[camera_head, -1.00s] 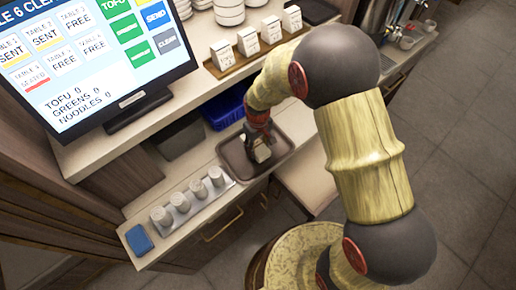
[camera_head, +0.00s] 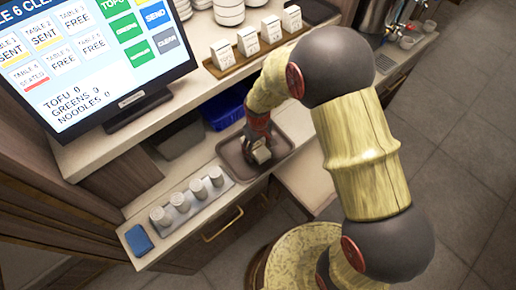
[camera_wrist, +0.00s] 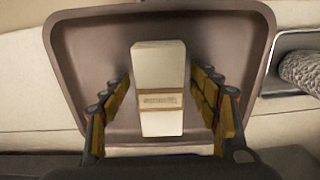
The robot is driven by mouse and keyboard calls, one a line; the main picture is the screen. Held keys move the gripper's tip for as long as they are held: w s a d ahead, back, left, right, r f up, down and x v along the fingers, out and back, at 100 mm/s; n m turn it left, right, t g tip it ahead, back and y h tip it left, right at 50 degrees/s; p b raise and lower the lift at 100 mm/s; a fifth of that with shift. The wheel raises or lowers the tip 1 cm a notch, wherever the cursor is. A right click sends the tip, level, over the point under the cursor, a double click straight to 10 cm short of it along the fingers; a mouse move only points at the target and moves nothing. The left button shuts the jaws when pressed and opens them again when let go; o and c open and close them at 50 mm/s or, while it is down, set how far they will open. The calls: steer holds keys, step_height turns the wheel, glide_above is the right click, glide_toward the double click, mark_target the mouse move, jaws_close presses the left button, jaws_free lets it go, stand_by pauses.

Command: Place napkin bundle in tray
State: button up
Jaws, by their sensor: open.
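The napkin bundle (camera_wrist: 158,88) is a cream-coloured block with a tan band and small print. In the wrist view it is inside the brown tray (camera_wrist: 85,55), near its middle. My gripper (camera_wrist: 160,110) is open, with one finger on each side of the bundle and visible gaps between. In the head view my gripper (camera_head: 258,143) reaches down over the tray (camera_head: 234,165), and the bundle (camera_head: 262,155) shows below it, partly hidden by the fingers. I cannot tell whether the bundle rests fully on the tray floor.
Several rolled white cylinders stand in a metal holder (camera_head: 190,209) left of the tray. A blue cloth (camera_head: 138,240) lies at the counter's left end. A blue bin (camera_head: 228,108) is under the shelf behind. A screen (camera_head: 90,55) and boxed items (camera_head: 247,41) stand on the upper counter.

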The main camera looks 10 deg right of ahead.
step_height(320, 180, up, 12)
steer(key=p, duration=0.1)
step_height(320, 180, up, 11)
steer(key=m+t, duration=0.2)
glide_above(258, 149)
steer(key=s+d, duration=0.2)
steer(key=d, duration=0.2)
steer(key=s+d+r+m+t, duration=0.1)
steer(key=s+d+r+m, duration=0.1)
steer(key=s+d+r, duration=0.2)
steer(key=s+d+r+m+t, duration=0.2)
steer(key=s+d+r, duration=0.3)
steer(key=s+r, duration=0.6)
steer(key=s, duration=0.2)
steer(key=shift+s+d+t, duration=0.2)
steer(key=shift+s+t, duration=0.1)
steer(key=shift+s, duration=0.1)
steer(key=shift+f, duration=0.2)
